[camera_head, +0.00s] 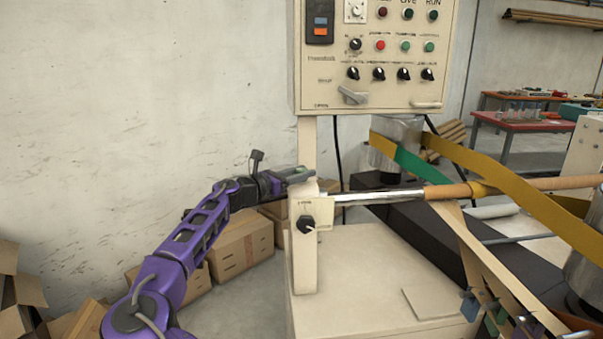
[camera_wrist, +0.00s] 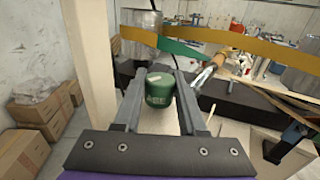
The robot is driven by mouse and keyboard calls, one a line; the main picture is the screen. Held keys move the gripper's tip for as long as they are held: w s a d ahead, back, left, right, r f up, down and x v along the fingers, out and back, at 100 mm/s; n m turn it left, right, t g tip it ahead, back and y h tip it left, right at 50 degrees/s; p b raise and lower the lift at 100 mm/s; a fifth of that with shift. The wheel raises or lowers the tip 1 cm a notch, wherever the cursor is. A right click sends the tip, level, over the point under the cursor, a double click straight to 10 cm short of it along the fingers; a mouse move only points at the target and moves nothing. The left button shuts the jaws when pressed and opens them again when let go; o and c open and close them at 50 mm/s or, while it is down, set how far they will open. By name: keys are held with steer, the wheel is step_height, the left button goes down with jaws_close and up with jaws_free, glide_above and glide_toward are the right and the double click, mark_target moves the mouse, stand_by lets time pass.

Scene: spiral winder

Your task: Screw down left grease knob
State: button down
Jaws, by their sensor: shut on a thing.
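The green grease knob (camera_wrist: 158,90) is a short round cap, upright between the two grey fingers of my gripper (camera_wrist: 160,80) in the wrist view. My gripper is shut on it, one finger on each side. In the head view my gripper (camera_head: 300,174) reaches from the left to the top of the cream post (camera_head: 305,255) at the left end of the roller shaft. The knob is mostly hidden by the fingers there. I cannot tell how deep the knob sits on its seat.
The control panel (camera_head: 380,55) stands above and behind my gripper, on a cream upright close by. A black dial (camera_head: 306,224) is on the post below. The metal shaft (camera_head: 380,197) and yellow-green belt (camera_head: 480,165) run right. Cardboard boxes (camera_head: 240,248) stand at the wall.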

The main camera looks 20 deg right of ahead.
mark_target(302, 169)
steer(key=shift+c, duration=2.4)
jaws_free()
step_height(302, 169, up, 10)
steer(key=shift+f, duration=0.1)
